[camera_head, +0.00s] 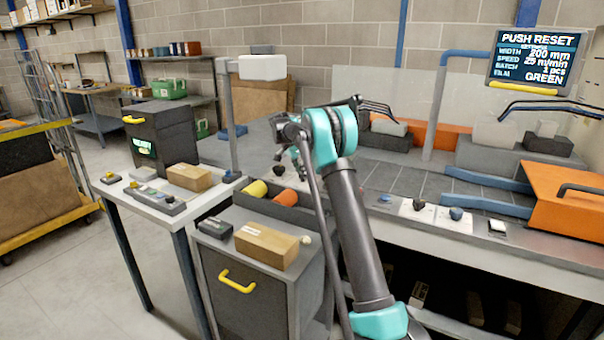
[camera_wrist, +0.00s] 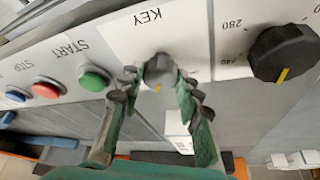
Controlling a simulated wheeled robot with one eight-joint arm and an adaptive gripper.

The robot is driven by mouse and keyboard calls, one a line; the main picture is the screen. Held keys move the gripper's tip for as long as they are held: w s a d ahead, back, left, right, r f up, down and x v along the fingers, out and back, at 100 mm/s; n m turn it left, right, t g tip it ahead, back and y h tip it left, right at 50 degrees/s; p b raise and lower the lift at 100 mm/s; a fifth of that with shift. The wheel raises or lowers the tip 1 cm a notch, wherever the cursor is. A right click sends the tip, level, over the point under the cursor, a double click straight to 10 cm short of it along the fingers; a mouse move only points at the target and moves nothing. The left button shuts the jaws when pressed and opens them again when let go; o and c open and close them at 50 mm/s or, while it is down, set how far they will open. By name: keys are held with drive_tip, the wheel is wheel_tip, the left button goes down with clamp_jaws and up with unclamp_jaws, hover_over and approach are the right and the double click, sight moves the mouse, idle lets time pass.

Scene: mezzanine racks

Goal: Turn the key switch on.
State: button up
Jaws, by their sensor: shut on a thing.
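The yellow mark shows between the fingers, pointing toward the lower part of the picture. In the head view my arm rises in front of the bench, and I cannot make out the key or the grip there.
Beside the key are a green START button (camera_wrist: 94,79), a red STOP button (camera_wrist: 46,87) and a black dial (camera_wrist: 284,53) with a yellow pointer. A screen (camera_head: 536,60) reads PUSH RESET. An orange case (camera_head: 570,205) stands at the bench's right.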

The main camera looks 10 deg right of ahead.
drive_tip(key=shift+w+m+g+h, duration=0.1)
drive_tip(key=shift+m+g+h, duration=0.3)
drive_tip(key=shift+m, duration=1)
drive_tip(key=o, duration=1.1)
drive_tip(key=shift+o, duration=0.2)
drive_tip(key=w+v, duration=0.1)
drive_tip(key=v, duration=1.1)
drive_tip(key=shift+s, duration=0.3)
drive_tip(key=shift+d+r, duration=0.1)
drive_tip(key=shift+d, duration=0.05)
